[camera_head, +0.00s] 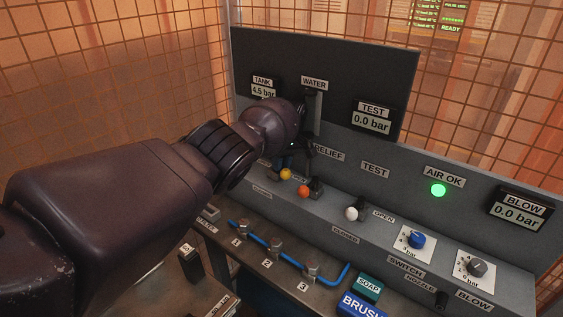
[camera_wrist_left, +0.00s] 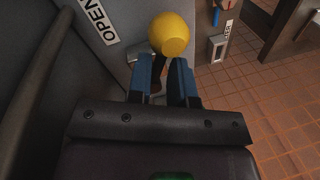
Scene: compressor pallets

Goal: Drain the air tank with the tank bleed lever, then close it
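A lever with a yellow ball knob (camera_head: 285,174) stands on the sloped panel, left of an orange knob (camera_head: 304,191). My left gripper (camera_head: 287,161) reaches down to the yellow-knobbed lever. In the left wrist view its two blue fingers (camera_wrist_left: 166,77) are close together with the dark stem between them. The yellow knob (camera_wrist_left: 172,35) sticks out past the fingertips, and an OPEN label (camera_wrist_left: 96,20) is beside it. My arm partly hides the labels around this lever. The TANK display (camera_head: 263,88) reads 4.5 bar. My right gripper is not in view.
The TEST display (camera_head: 372,119) and BLOW display (camera_head: 520,211) read 0.0 bar. A green AIR OK lamp (camera_head: 438,190) is lit. A white knob (camera_head: 352,214) and a blue dial (camera_head: 417,240) sit further right. A blue hose (camera_head: 289,257) runs along the bench below.

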